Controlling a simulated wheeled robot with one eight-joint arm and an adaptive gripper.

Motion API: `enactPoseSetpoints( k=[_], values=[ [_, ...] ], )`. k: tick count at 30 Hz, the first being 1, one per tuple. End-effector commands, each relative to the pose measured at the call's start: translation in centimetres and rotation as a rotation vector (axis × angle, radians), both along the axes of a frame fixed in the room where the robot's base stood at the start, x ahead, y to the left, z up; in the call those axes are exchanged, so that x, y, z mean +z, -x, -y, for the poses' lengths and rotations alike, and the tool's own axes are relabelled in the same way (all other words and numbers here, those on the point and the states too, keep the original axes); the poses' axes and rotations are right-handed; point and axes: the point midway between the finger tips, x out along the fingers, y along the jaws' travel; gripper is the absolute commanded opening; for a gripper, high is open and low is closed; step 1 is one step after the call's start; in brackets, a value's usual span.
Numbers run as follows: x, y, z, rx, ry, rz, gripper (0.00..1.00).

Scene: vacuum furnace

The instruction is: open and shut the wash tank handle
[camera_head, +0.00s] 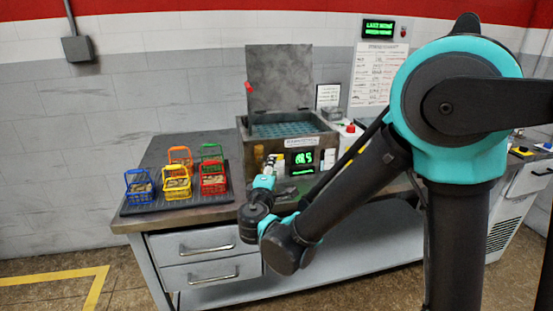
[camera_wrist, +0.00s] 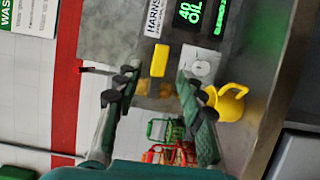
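The tank (camera_head: 290,138) stands on the bench in the head view, with its grey lid (camera_head: 280,75) raised upright. A small red piece (camera_head: 249,87) is at the lid's left edge. My gripper (camera_head: 267,168) is at the tank's front left. In the wrist view my gripper (camera_wrist: 158,90) is open, its two fingers wide apart with nothing held. A yellow bar-like piece (camera_wrist: 159,60) and a brass-coloured fitting (camera_wrist: 163,89) on the front panel show between and beyond the fingers. I cannot tell if either is the wash tank handle. No contact is visible.
Several coloured wire baskets (camera_head: 178,183) stand on a dark mat (camera_head: 150,208) left of the tank. A yellow jug (camera_wrist: 228,101) is close beside my right-hand finger in the wrist view. A lit green display (camera_head: 302,157) is on the tank front. Drawers (camera_head: 205,243) are below.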

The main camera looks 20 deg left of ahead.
Motion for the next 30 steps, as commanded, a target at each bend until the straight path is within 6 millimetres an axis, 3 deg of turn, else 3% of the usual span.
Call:
enactPoseSetpoints(
  k=[6, 12, 25, 30],
  values=[
    [0.0, -4.2, -0.5, -0.003, 0.000, 0.000, 0.40],
    [0.0, -6.5, -1.0, -0.001, 0.000, 0.000, 0.40],
    [0.0, -7.3, -1.1, 0.001, 0.000, 0.000, 0.40],
    [0.0, -7.3, -1.1, 0.000, 0.000, 0.000, 0.19]
  ],
)
